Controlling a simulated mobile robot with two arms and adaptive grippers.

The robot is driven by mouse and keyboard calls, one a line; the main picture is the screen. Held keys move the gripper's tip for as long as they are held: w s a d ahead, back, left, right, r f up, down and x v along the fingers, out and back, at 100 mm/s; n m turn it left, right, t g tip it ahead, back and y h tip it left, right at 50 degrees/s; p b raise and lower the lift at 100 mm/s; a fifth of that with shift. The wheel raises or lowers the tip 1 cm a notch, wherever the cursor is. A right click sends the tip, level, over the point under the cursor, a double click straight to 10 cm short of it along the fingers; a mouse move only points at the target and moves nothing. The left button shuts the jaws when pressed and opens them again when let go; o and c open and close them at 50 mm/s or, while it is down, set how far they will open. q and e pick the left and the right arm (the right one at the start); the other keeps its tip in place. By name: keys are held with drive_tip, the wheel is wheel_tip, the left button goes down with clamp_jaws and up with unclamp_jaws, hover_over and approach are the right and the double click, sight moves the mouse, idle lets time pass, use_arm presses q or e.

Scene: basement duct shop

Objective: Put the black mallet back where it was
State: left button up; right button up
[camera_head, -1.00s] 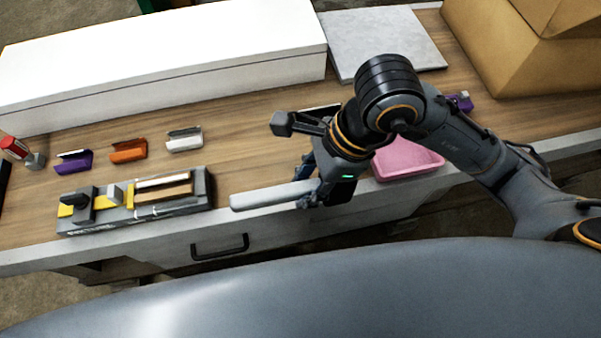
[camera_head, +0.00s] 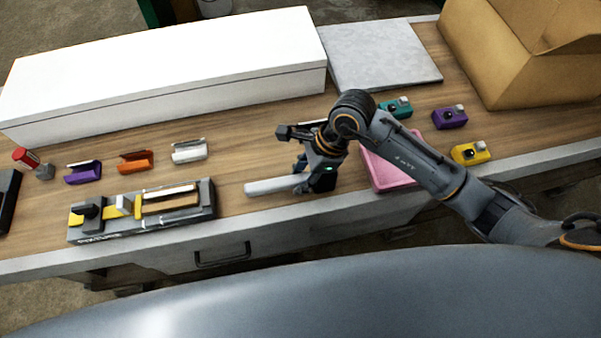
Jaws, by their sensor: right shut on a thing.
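My right gripper (camera_head: 303,172) is at the middle of the bench's front part, just left of the pink tray (camera_head: 389,174). It is shut on a pale grey bar (camera_head: 272,186), which looks like the handle of the black mallet. The bar points left, close above the bench top or on it; I cannot tell which. A dark block beside the fingers may be the mallet's head or part of my gripper; they are hard to separate. My left gripper is not in view.
A grey and yellow fixture (camera_head: 75,235) stands at the front left. Purple (camera_head: 82,174), orange (camera_head: 135,163) and white (camera_head: 188,153) clips lie behind it. A long white box (camera_head: 170,75), a grey slab (camera_head: 378,55) and a cardboard box (camera_head: 520,65) fill the back.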

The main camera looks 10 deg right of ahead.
drive_tip(key=shift+f, duration=0.1)
drive_tip(key=o, duration=1.2)
drive_tip(key=shift+r, duration=0.2)
drive_tip(key=b+v, duration=0.2)
drive_tip(key=v, duration=0.9)
drive_tip(key=shift+d+r+b, duration=0.15)
drive_tip(key=shift+r+b, duration=0.15)
drive_tip(key=shift+r, duration=0.1)
